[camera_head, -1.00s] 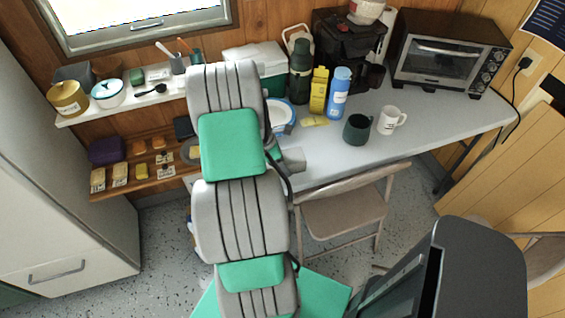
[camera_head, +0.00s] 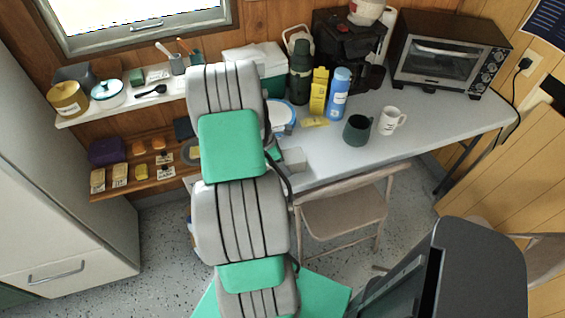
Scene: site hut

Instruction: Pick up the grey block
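A dark grey block (camera_head: 75,74) stands at the left end of the upper wall shelf, behind a yellow lidded pot (camera_head: 68,100). It is partly covered by the pot. I cannot be sure that it is the task's block. A light grey boxy piece (camera_head: 293,159) shows just right of my arm at the table's front edge; it may be part of my wrist. My gripper's fingers are not seen; my raised arm hides the area behind it.
The lower shelf (camera_head: 140,181) holds several small blocks. Bottles, mugs, a coffee maker and an oven (camera_head: 448,55) stand on the table (camera_head: 425,133). A folding chair (camera_head: 343,217) is in front.

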